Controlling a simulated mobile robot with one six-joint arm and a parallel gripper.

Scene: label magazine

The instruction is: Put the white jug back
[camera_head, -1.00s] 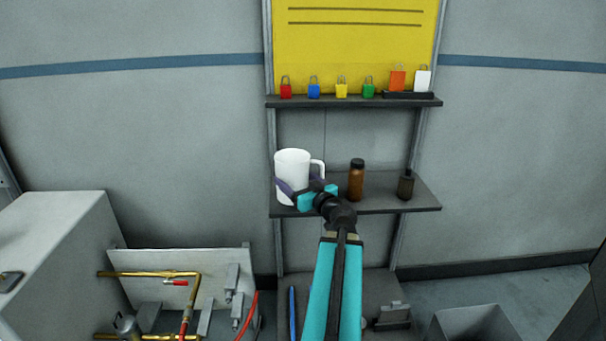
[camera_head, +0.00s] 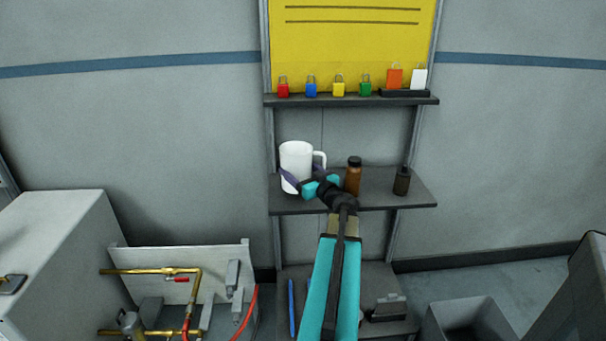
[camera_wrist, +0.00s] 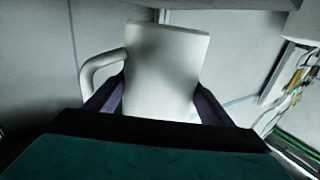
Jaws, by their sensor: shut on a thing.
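The white jug (camera_head: 296,163) is upright at the left end of the middle shelf (camera_head: 400,203), its handle toward the right. My gripper (camera_head: 299,182) is shut on the jug's body, with one dark finger on each side. In the wrist view the jug (camera_wrist: 166,70) fills the middle between the two fingers of my gripper (camera_wrist: 160,100), its handle on the left there. The jug's base is partly hidden by my gripper, so I cannot tell whether it touches the shelf.
A brown bottle (camera_head: 353,178) stands just right of my gripper, and a small dark bottle (camera_head: 401,182) farther right. Several coloured padlocks (camera_head: 338,88) line the upper shelf (camera_head: 350,101). A brass pipe panel (camera_head: 180,272) is at the lower left, a grey bin (camera_head: 470,325) at the lower right.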

